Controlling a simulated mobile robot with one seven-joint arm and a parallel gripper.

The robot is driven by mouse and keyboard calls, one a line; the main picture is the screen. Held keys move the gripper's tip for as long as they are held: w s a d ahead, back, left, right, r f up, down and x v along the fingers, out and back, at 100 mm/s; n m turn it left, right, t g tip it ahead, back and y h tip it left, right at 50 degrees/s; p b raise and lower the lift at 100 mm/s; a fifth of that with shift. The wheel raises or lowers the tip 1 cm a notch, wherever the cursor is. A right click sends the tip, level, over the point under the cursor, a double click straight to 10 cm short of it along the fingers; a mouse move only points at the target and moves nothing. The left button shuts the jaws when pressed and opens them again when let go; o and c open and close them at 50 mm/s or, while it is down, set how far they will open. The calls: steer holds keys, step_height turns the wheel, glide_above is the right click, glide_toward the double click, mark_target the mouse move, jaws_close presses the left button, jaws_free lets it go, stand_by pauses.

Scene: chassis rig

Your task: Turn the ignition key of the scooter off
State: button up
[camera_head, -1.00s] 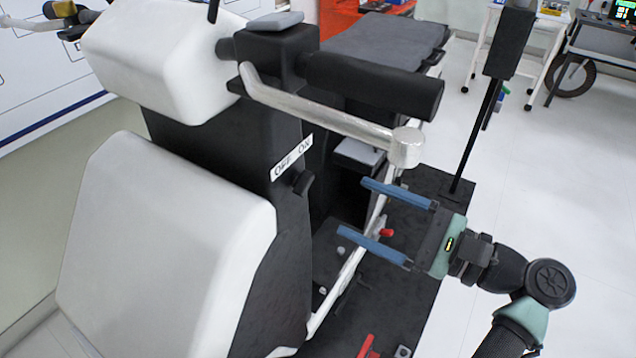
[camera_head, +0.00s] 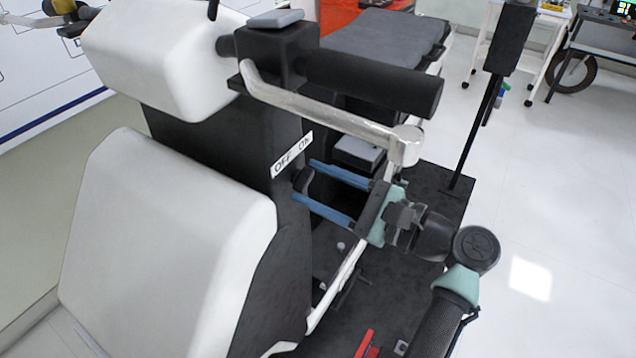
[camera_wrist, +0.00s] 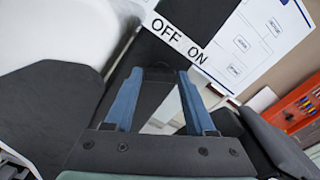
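The scooter's ignition key (camera_head: 303,181) is a small black knob on the dark column, just below the white OFF/ON label (camera_head: 292,155). My gripper (camera_head: 306,182) has its two blue fingers apart, with the fingertips on either side of the key. In the wrist view the label (camera_wrist: 178,42) lies just beyond the fingertips (camera_wrist: 159,75), and a dark shape, probably the key (camera_wrist: 158,73), is between them. I see no clear contact between fingers and key. Which mark the key points to cannot be made out.
A black handlebar grip (camera_head: 375,82) and a silver lever (camera_head: 330,118) lie above my gripper. A white front panel (camera_head: 165,230) is to the left. A grey block (camera_head: 358,153) sits behind the fingers. Open floor (camera_head: 550,220) lies to the right.

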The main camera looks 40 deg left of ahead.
jaws_close()
steer(key=shift+n, duration=0.4)
steer(key=n+b, duration=0.4)
steer(key=n, duration=0.7)
steer(key=shift+f, duration=0.1)
steer(key=shift+b, duration=0.3)
steer(key=o, duration=0.5)
jaws_free()
steer(key=shift+d, duration=0.15)
